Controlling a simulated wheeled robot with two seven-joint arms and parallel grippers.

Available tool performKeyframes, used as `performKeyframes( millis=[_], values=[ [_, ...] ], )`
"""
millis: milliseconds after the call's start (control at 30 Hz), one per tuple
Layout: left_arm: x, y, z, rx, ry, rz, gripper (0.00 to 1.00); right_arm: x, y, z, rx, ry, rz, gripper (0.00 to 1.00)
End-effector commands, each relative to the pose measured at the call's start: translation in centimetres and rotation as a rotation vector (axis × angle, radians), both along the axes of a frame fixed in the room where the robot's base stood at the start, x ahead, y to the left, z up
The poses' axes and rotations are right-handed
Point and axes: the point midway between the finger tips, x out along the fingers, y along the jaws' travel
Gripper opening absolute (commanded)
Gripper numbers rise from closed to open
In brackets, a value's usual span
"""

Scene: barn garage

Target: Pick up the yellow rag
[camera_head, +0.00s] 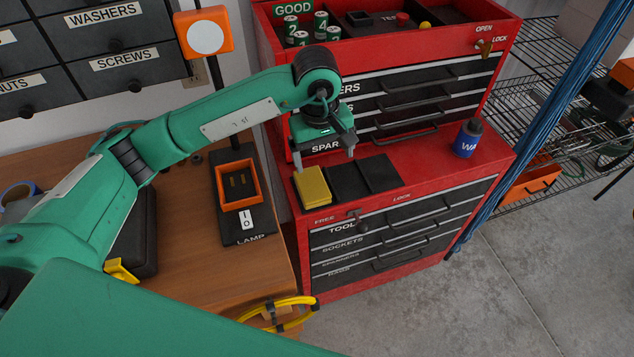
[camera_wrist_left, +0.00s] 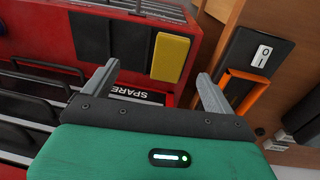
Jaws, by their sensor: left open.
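The yellow rag (camera_head: 313,187) is a flat folded block on the left end of the red tool chest's ledge, beside a black mat. In the left wrist view the rag (camera_wrist_left: 171,57) lies ahead of the fingers, apart from them. My left gripper (camera_head: 325,158) is above and just behind the rag in the head view, pointing down. In the left wrist view its two fingers (camera_wrist_left: 158,82) are spread with nothing between them. My right gripper is not in view.
The red tool chest (camera_head: 483,180) has a black mat (camera_head: 364,178) and a blue can (camera_head: 467,139) on its ledge. Its upper drawers (camera_head: 400,100) rise behind the gripper. A lamp switch panel (camera_head: 241,195) with an orange frame stands left, on the wooden bench (camera_head: 190,240).

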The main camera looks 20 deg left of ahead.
Motion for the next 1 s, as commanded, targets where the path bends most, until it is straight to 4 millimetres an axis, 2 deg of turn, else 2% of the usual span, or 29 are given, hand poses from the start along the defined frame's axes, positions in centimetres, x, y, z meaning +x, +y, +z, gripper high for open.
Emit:
performKeyframes(
  millis=[33, 100, 200, 267, 400, 500, 700, 867, 1000],
  values=[
    [0.5, 1.1, -0.3, 0.052, -0.013, 0.0, 0.89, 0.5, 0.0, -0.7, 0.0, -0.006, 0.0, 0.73],
    [0.9, 2.2, -0.2, 0.101, -0.022, 0.001, 0.89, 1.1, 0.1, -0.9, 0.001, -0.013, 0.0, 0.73],
    [1.1, 2.8, -0.4, 0.13, -0.024, 0.001, 0.89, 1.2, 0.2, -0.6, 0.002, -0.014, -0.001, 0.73],
    [1.2, 2.9, -1.1, 0.132, -0.023, 0.001, 0.89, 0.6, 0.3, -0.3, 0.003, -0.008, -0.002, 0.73],
    [1.3, 3.0, -3.6, 0.131, -0.019, 0.001, 0.89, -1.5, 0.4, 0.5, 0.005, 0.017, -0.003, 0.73],
    [1.5, 3.1, -5.5, 0.13, -0.02, 0.002, 0.89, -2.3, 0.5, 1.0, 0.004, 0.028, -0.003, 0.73],
    [1.8, 3.2, -8.0, 0.128, -0.024, 0.001, 0.89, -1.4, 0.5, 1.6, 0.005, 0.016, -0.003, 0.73],
    [1.9, 3.3, -8.8, 0.127, -0.023, 0.001, 0.89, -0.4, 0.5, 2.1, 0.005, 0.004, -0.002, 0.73],
    [2.0, 3.3, -10.1, 0.127, -0.019, 0.002, 0.89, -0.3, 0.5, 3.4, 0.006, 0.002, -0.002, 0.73]
  ],
)
